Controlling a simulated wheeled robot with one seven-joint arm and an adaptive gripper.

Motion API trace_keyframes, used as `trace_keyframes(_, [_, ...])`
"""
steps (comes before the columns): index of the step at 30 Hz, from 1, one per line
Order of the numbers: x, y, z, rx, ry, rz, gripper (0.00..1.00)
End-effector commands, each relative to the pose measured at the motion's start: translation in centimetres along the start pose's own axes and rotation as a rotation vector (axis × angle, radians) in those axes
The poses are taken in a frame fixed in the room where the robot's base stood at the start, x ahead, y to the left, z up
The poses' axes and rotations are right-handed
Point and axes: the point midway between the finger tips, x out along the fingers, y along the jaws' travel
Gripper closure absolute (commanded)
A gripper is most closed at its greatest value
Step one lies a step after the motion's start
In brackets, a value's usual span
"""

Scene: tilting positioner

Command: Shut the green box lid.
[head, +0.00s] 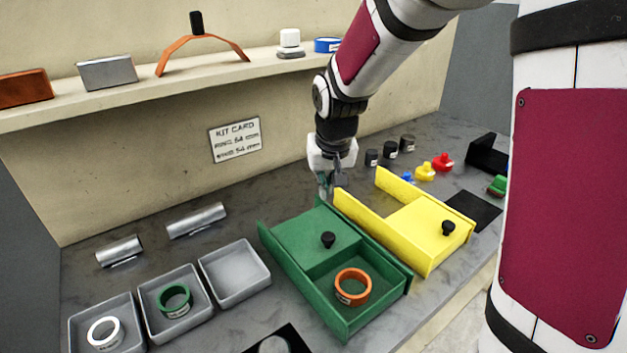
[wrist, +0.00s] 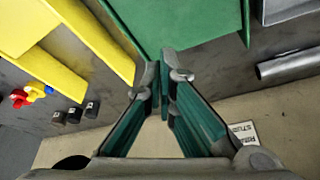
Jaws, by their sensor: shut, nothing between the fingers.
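The green box (head: 375,322) stands on the bench with its sliding lid (head: 305,228) over the back part and the front part open. A black knob (head: 328,240) sits on the lid. An orange ring (head: 352,287) lies in the open front part. My gripper (head: 328,192) is shut and empty, pointing down just behind the back edge of the lid. In the wrist view, the fingertips (wrist: 166,76) are close to the green lid (wrist: 185,22); I cannot tell whether they touch it.
A yellow box (head: 425,228) with a black knob stands close on the right. Grey trays (head: 235,272) stand on the left, some holding rings. Metal cylinders (head: 196,220) lie behind the trays. A shelf (head: 140,92) runs along the wall above. Small black jars (head: 390,150) stand behind the yellow box.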

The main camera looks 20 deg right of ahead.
Motion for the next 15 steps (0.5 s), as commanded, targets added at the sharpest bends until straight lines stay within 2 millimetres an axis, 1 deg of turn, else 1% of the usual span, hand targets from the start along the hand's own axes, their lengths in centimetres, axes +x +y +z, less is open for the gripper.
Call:
trace_keyframes(1, [1.1, 0.0, 0.1, 0.000, -0.005, 0.001, 1.00])
trace_keyframes(3, [2.5, 0.0, 0.1, 0.000, -0.006, 0.001, 1.00])
trace_keyframes(11, [7.5, 0.1, 0.2, 0.000, -0.005, 0.001, 1.00])
trace_keyframes(12, [7.7, 0.0, 0.5, -0.001, -0.004, 0.001, 1.00])
trace_keyframes(15, [7.0, 0.0, 2.1, -0.002, -0.003, 0.000, 1.00])
